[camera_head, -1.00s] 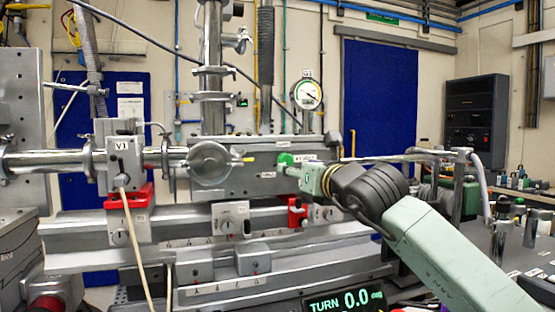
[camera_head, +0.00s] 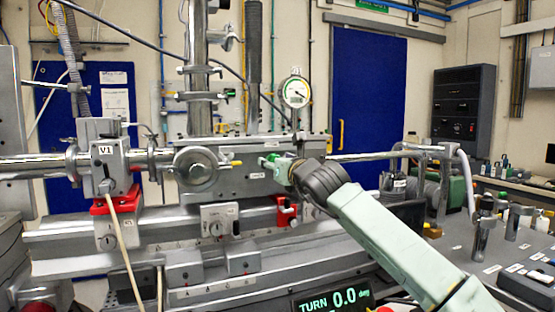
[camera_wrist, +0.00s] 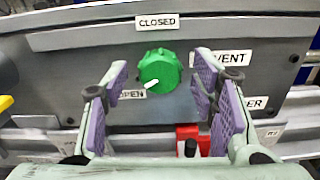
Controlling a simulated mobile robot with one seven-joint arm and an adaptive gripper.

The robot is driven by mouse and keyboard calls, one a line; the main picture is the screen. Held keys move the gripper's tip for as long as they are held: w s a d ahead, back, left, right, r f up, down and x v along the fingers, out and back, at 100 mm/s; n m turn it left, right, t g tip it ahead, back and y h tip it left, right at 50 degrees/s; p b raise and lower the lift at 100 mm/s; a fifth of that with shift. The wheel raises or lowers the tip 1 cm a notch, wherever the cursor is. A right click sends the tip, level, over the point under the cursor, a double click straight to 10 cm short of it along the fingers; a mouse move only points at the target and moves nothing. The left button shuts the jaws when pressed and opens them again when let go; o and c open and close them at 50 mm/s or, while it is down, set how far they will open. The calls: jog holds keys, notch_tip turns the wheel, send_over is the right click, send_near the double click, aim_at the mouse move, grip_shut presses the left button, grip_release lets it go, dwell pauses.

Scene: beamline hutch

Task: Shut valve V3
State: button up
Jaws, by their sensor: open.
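A green ribbed knob (camera_wrist: 159,70) sits on the grey panel in the wrist view. Its white pointer aims down and left, toward the OPEN label (camera_wrist: 131,94). The CLOSED label (camera_wrist: 157,21) is above the knob, and the VENT label (camera_wrist: 232,58) is to its right. No V3 label is readable. My gripper (camera_wrist: 160,84) is open, its purple-padded fingers on either side of the knob with gaps to it. In the head view the gripper is at the panel and mostly covers the knob.
Valve V1 (camera_head: 104,160) is at the left, with a round flanged fitting (camera_head: 196,167) nearer the panel. A gauge (camera_head: 295,92) stands above the panel. A red clamp (camera_wrist: 190,137) is below the knob. A display (camera_head: 333,301) reads TURN 0.0 deg.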

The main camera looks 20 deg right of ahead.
jog(key=shift+c, duration=0.3)
jog(key=c, duration=1.1)
